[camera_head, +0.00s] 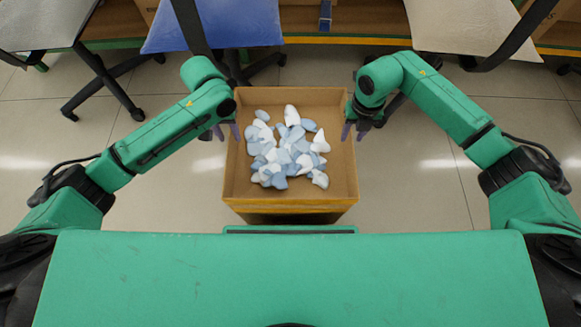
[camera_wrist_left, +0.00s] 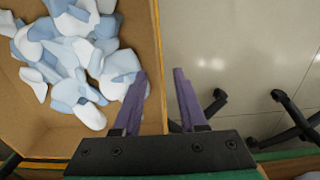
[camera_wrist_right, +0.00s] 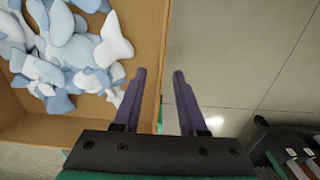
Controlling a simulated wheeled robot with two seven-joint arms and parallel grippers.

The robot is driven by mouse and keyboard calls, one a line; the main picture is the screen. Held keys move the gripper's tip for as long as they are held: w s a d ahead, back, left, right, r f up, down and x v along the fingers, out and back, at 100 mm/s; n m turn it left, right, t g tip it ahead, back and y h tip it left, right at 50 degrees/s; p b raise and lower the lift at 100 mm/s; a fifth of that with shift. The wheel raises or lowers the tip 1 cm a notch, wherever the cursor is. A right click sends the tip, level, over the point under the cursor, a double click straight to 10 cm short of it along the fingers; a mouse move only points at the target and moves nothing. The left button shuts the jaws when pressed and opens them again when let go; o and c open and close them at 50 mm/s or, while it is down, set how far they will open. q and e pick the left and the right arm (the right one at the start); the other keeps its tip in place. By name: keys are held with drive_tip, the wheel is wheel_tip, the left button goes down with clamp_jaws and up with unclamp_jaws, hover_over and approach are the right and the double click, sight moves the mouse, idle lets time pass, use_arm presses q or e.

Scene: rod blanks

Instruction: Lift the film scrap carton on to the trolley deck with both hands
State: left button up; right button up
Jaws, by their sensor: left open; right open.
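The film scrap carton (camera_head: 230,185) is an open brown box in the middle of the head view, holding several blue and white film scraps (camera_head: 288,150). My left gripper (camera_head: 227,132) is open at its left wall, and my right gripper (camera_head: 353,131) is open at its right wall. In the left wrist view the carton wall (camera_wrist_left: 156,40) runs between the spread fingers (camera_wrist_left: 160,73), one on the inner side and one outside. The right wrist view shows the same at the other wall (camera_wrist_right: 164,45). Neither gripper is clamped. I cannot make out the trolley deck.
Behind the carton stand a blue panel (camera_head: 240,22), a grey one (camera_head: 35,22) and a beige one (camera_head: 470,25) with dark frames and legs. A shelf edge (camera_head: 340,40) runs along the back. Pale tiled floor (camera_head: 420,150) is bare on both sides.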

sight(236, 150)
use_arm(q)
wheel_tip(236, 150, down, 6)
drive_tip(key=shift+r, duration=0.2)
use_arm(e)
wheel_tip(236, 150, down, 6)
drive_tip(key=shift+r, duration=0.15)
use_arm(q)
clamp_jaws()
use_arm(e)
clamp_jaws()
use_arm(q)
drive_tip(key=shift+r, duration=0.15)
use_arm(e)
drive_tip(key=shift+r, duration=0.15)
idle(0.4)
